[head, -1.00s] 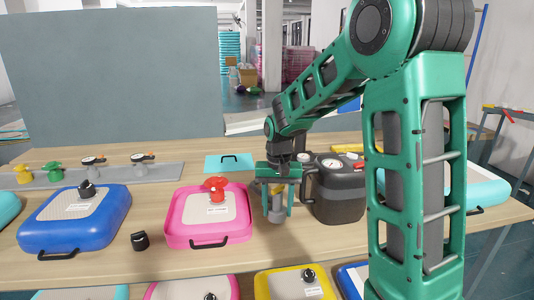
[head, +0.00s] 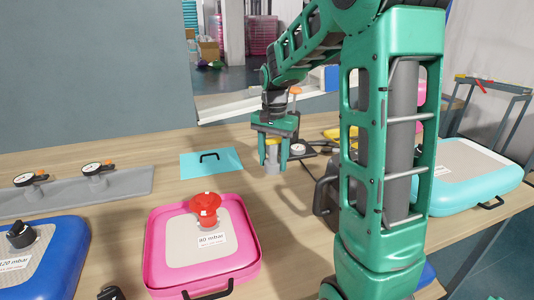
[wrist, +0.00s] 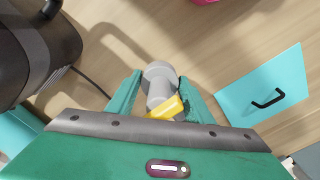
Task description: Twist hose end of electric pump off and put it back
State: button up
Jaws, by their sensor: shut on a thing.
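My gripper (head: 273,168) is shut on a grey round fitting (head: 272,158) with a yellow part, which looks like the hose end. In the wrist view the grey fitting (wrist: 160,76) sits between the green fingers, with its yellow part (wrist: 166,110) nearer the palm. No hose is clearly visible on it. The dark pump (head: 325,193) stands right of my gripper in the head view, mostly hidden by my arm. In the wrist view the pump (wrist: 30,50) is at the upper left, apart from the fitting.
A pink inflatable (head: 158,240) with a red valve cap (head: 206,208) lies in front. A cyan sheet (head: 211,165) with a black handle lies left of my gripper. A blue inflatable (head: 60,260) is at left and a cyan one (head: 470,180) at right. Bare table lies between the pink inflatable and the gripper.

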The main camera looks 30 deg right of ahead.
jog(key=shift+w, duration=0.3)
jog(key=shift+f, duration=0.15)
jog(key=shift+d+f, duration=0.1)
jog(key=shift+f, duration=3.1)
jog(key=shift+f, duration=0.55)
jog(key=o, duration=1.3)
jog(key=shift+c, duration=0.2)
notch_tip(320, 180, up, 11)
jog(key=shift+f, duration=0.15)
jog(key=shift+f, duration=0.15)
